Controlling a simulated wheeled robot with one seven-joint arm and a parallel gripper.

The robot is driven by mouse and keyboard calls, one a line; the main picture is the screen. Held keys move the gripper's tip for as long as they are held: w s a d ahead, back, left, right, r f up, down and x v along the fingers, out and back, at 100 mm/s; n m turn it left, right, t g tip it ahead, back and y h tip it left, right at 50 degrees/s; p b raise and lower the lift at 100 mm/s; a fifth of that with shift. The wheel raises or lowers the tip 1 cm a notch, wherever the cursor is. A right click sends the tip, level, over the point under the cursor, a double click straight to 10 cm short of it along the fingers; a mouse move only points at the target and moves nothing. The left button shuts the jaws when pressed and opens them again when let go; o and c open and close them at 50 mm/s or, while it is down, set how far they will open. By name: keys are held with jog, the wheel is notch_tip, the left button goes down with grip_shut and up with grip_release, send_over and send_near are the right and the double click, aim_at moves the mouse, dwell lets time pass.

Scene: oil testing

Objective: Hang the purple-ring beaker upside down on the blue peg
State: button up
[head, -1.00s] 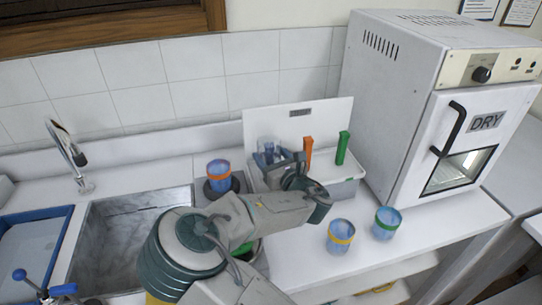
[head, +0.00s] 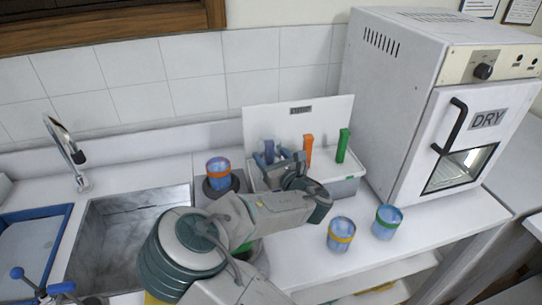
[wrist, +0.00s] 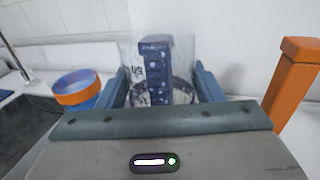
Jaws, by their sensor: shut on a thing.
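My gripper (head: 276,155) is at the white peg rack, left of the orange peg (head: 308,150). In the wrist view my gripper (wrist: 161,86) has its blue fingers on both sides of a clear beaker (wrist: 130,62) and is shut on it. The dark blue peg (wrist: 156,66) shows upright through the beaker's clear wall. The beaker seems to be around the peg; how far down it sits is hidden. A dark band near its lower part looks like the ring. In the head view the beaker (head: 266,146) is small and partly hidden by my arm.
A green peg (head: 343,146) stands right of the orange peg. An orange-ring beaker (head: 218,174) stands on a dark round base at the left. Yellow-ring (head: 341,235) and green-ring (head: 387,222) beakers stand on the counter before the dryer (head: 440,120). The sink (head: 125,235) is left.

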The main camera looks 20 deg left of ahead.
jog(key=shift+f, duration=0.1)
jog(key=o, duration=1.1)
jog(key=shift+c, duration=0.2)
